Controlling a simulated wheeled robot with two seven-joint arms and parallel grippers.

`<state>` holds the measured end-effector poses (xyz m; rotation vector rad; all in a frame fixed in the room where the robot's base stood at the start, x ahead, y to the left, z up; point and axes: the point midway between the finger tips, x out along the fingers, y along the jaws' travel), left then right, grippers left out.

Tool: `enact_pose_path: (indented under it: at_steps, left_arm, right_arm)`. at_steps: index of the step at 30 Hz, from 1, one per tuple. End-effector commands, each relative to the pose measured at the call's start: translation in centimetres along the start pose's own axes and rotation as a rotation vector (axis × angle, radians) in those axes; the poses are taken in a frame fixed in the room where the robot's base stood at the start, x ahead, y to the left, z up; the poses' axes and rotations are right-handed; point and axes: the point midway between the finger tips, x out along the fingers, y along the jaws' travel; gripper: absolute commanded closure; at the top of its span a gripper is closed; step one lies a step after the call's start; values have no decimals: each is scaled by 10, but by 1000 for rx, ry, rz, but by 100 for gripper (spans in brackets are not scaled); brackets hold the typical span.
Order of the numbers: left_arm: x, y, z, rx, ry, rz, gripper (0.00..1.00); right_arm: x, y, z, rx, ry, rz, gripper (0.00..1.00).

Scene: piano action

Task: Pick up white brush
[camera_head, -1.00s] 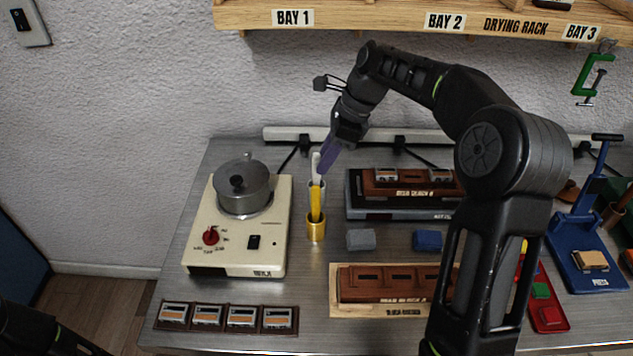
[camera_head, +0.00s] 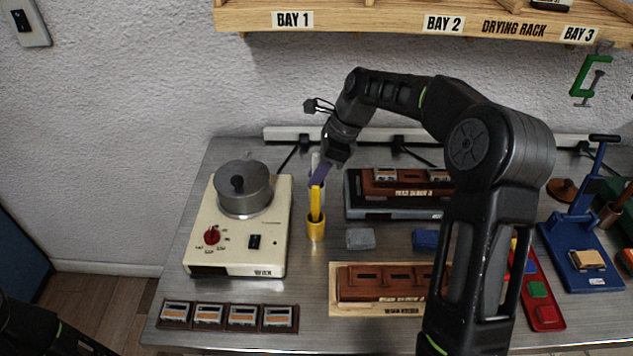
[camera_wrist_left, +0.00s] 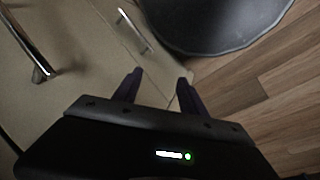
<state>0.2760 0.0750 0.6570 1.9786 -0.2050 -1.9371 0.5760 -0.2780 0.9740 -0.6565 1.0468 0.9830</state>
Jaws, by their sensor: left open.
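The white brush (camera_head: 315,158) stands upright at the back of a group of brushes on the metal bench. Only its pale upper end shows clearly; the rest is hidden behind my right gripper and the yellow brush. The yellow brush (camera_head: 315,203) stands in front, in a brass-yellow cup (camera_head: 315,230). My right gripper (camera_head: 319,176) points down and left, its purple fingers over the brushes and overlapping the white one in the picture. Contact and finger gap cannot be made out. My left gripper (camera_wrist_left: 158,88) is open and empty, low over cabinet fronts and wooden floor.
A cream hot plate (camera_head: 270,235) with a grey pot (camera_head: 243,190) stands left of the cup. A grey block (camera_head: 360,239), a blue block (camera_head: 425,239) and brown moulds (camera_head: 395,281) lie to the right. The drying rack (camera_head: 390,18) hangs above.

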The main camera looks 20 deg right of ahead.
Motion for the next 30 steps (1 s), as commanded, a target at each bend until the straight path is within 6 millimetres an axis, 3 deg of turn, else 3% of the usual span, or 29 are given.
enact_pose_path:
  at_steps: [7,16,30]
  left_arm:
    - [0,0,0,0,0,0,51]
    - [0,0,0,0,0,0,51]
    - [0,0,0,0,0,0,51]
  right_arm:
    - [0,0,0,0,0,0,77]
    - [0,0,0,0,0,0,100]
    - [0,0,0,0,0,0,100]
